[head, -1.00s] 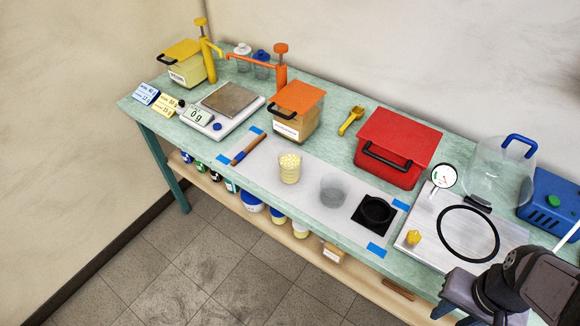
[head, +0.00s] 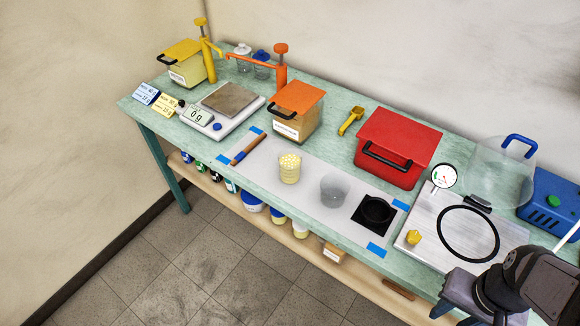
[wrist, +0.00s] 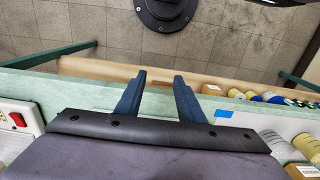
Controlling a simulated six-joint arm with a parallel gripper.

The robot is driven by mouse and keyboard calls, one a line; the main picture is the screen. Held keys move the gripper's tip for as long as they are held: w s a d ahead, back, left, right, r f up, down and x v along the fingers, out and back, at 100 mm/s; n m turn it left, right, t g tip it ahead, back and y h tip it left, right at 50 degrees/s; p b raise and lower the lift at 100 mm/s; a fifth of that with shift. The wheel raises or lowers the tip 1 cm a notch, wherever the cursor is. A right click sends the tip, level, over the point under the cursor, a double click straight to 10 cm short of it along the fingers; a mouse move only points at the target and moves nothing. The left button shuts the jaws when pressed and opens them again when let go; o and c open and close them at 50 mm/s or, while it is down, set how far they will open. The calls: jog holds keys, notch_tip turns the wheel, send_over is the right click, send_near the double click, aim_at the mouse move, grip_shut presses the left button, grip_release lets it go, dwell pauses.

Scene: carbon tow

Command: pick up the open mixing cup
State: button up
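A red lidded box (head: 398,150) stands behind the mixing cup. A metal plate (head: 425,235) with a black ring and a gauge (head: 444,176) lies to the right. A scale (head: 222,107), an orange-lidded container (head: 296,110) and pumps stand to the left. The mat around the cup is mostly clear.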

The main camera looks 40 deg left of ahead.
jog(key=o, duration=0.8)
